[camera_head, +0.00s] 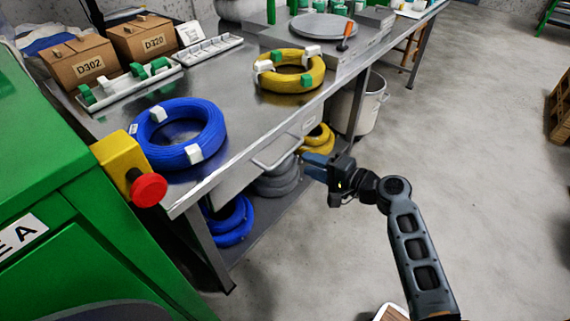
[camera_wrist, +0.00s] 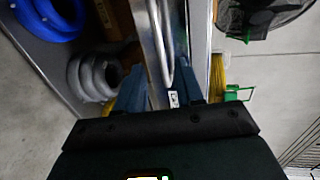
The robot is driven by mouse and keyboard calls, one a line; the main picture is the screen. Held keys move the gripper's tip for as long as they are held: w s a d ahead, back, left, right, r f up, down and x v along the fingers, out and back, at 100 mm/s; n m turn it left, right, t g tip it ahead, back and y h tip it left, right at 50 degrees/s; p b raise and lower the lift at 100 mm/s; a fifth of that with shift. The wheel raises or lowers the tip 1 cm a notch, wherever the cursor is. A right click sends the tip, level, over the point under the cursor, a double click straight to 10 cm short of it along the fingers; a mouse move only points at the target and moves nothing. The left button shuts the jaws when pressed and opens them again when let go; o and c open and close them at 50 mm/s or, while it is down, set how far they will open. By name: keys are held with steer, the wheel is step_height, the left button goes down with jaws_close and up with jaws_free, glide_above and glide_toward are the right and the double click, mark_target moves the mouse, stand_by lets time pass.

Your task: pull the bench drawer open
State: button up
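The bench drawer (camera_head: 242,178) is set under the top of the metal bench, and its front looks flush with the bench side. Its pale bar handle (camera_head: 277,163) sticks out from the front. The handle (camera_wrist: 164,45) also shows in the wrist view, running lengthwise between my two blue fingers. My gripper (camera_head: 314,166) is just right of the handle in the head view, with its fingers pointing towards the drawer. In the wrist view my gripper (camera_wrist: 160,85) is open, with a wide gap between the fingers. I cannot tell whether either finger touches the handle.
Blue (camera_head: 180,132) and yellow (camera_head: 289,71) cable coils lie on the bench top. Grey coils (camera_head: 277,182) and more coils sit on the shelf below. A green cabinet (camera_head: 60,190) with a red button (camera_head: 148,190) stands at left.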

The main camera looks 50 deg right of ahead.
mark_target(288, 155)
steer(key=x, duration=0.7)
steer(key=shift+w+b, duration=0.3)
jaws_close()
steer(key=shift+f, duration=0.1)
